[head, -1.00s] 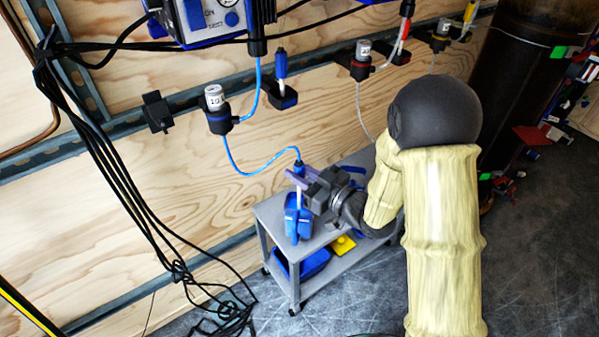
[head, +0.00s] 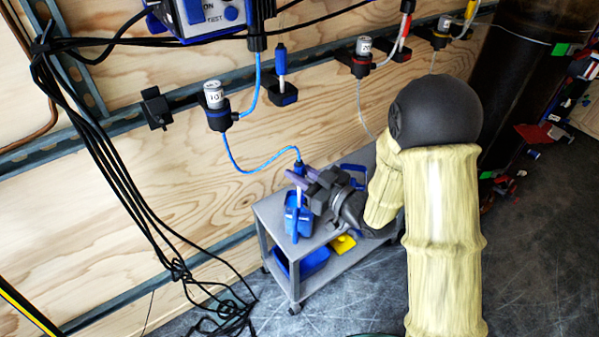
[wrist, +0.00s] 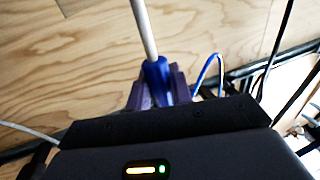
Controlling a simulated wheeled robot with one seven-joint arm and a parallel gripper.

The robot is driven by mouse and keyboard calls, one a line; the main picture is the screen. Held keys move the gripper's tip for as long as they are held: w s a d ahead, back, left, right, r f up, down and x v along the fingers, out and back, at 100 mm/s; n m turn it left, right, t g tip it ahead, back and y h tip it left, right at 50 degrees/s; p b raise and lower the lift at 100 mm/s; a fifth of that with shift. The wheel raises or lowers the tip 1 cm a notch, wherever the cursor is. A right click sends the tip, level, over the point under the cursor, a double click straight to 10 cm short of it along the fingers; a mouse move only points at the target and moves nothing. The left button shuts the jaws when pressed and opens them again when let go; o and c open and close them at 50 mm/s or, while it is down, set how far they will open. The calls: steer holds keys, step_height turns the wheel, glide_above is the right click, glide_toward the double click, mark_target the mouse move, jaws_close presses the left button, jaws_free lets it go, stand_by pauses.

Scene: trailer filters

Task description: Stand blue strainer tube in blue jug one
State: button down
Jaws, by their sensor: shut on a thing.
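My gripper (head: 303,177) is shut on the blue grip of the strainer tube (head: 299,167), above the small grey cart. The wrist view shows the blue grip (wrist: 157,80) between my purple fingers, with its pale tube (wrist: 144,28) running away from it. In the head view the pale tube points down at a blue jug (head: 291,222) on the cart top. Its lower part overlaps the jug's upper part; I cannot tell how deep it sits inside. My fingers partly hide the jug's top. The jug does not show in the wrist view.
A blue hose (head: 249,172) links the tube's top to a wall-mounted holder (head: 218,119). The grey cart (head: 269,211) has a blue bin (head: 313,261) and a yellow item (head: 342,245) below. Black cables (head: 110,167) hang at left. Another blue-topped tube (head: 282,62) stands in a wall holder.

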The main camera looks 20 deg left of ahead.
steer(key=shift+f+b, duration=0.35)
steer(key=shift+f, duration=0.1)
steer(key=c, duration=1.2)
jaws_free()
steer(key=shift+o, duration=0.2)
steer(key=shift+d, duration=0.1)
steer(key=p+v, duration=1)
steer(key=v, duration=0.7)
steer(key=shift+s+r, duration=0.1)
steer(key=shift+s, duration=0.05)
